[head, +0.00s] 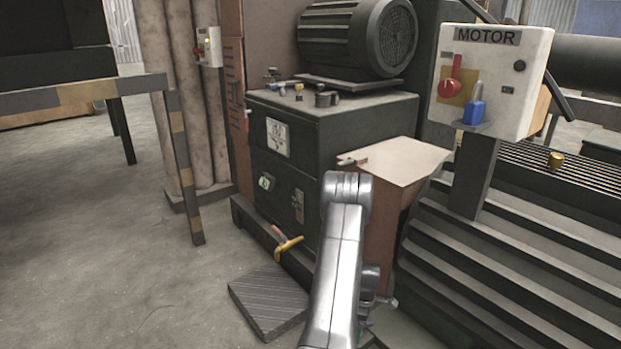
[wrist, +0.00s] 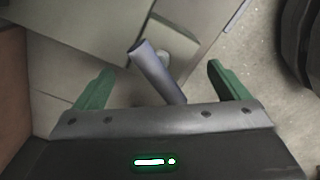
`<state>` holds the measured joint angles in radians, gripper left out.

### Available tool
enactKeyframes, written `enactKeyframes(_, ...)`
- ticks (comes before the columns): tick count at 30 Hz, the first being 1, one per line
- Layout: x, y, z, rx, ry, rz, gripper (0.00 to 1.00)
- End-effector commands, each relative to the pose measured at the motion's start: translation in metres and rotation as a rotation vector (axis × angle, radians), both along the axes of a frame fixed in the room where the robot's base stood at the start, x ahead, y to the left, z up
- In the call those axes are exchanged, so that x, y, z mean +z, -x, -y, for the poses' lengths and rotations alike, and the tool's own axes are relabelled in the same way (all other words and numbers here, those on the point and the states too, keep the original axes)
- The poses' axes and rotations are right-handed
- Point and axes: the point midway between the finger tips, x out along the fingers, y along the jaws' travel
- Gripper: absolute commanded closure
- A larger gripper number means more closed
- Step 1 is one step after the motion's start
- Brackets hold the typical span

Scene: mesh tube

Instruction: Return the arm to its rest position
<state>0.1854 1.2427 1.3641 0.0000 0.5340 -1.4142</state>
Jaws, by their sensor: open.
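My silver arm (head: 345,250) reaches forward from the bottom middle of the head view, in front of the machine. My gripper (wrist: 160,67) shows in the wrist view with its two green fingers spread wide apart. A grey cylindrical bar (wrist: 155,70) stands between the fingers, tilted, its round end facing up and left. I cannot tell whether the bar touches anything of the gripper. Nothing is seen clamped by the fingers. In the head view the gripper is mostly hidden by my arm, low beside the machine.
A dark cabinet (head: 365,118) with a motor (head: 355,35) stands behind my arm. Open floor (head: 110,270) is at left.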

Motion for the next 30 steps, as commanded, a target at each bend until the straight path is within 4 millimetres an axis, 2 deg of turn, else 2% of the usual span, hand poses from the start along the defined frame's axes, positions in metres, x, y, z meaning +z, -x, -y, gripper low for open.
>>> enactKeyframes(21, 0.001, 0.0006, -0.0001, 0.557, 0.0, -0.002, 0.05)
enactKeyframes(30, 0.0002, 0.0002, -0.0001, 0.674, 0.0, -0.001, 0.05)
